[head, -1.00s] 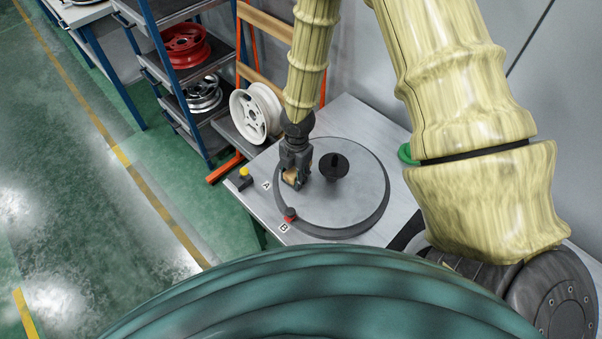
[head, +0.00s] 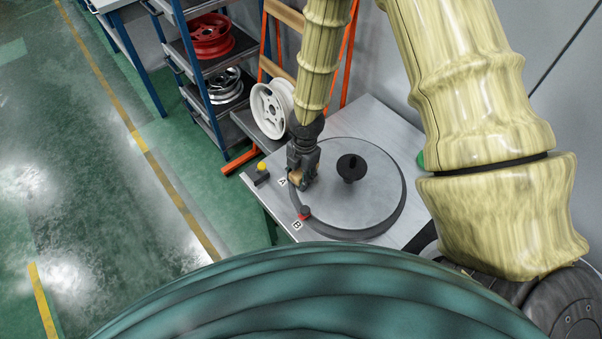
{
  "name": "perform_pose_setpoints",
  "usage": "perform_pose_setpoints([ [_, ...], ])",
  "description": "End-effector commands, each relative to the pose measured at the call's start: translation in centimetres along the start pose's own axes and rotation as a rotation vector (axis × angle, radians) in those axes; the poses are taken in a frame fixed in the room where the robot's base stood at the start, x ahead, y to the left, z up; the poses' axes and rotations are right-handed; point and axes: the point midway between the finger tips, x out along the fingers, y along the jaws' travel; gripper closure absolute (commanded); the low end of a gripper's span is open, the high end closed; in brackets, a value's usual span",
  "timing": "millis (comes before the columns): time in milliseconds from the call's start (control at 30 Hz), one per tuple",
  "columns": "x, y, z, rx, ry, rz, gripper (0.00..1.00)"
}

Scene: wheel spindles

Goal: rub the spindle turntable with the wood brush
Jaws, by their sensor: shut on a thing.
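The spindle turntable (head: 352,212) is a flat grey disc on the work table, with a black spindle hub (head: 352,168) standing at its middle. My gripper (head: 301,182) points down over the disc's left edge, to the left of the hub. It is shut on the wood brush (head: 296,176), of which only a small tan part shows between the fingers. The brush is low at the disc. I cannot tell whether it touches the surface, as its underside is hidden.
A red knob (head: 305,212) sits at the disc's front left rim near label B. A yellow knob (head: 262,167) is on the table's left near label A. A shelf holds a red wheel (head: 210,36). Open floor lies left.

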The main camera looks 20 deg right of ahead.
Motion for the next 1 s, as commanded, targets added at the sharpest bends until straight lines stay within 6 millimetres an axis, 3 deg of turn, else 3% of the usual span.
perform_pose_setpoints([
  [300, -0.3, -2.0, 1.5, 0.005, -0.004, -0.009, 1.0],
  [1000, -0.9, -4.7, 3.7, 0.004, -0.006, -0.008, 1.0],
])
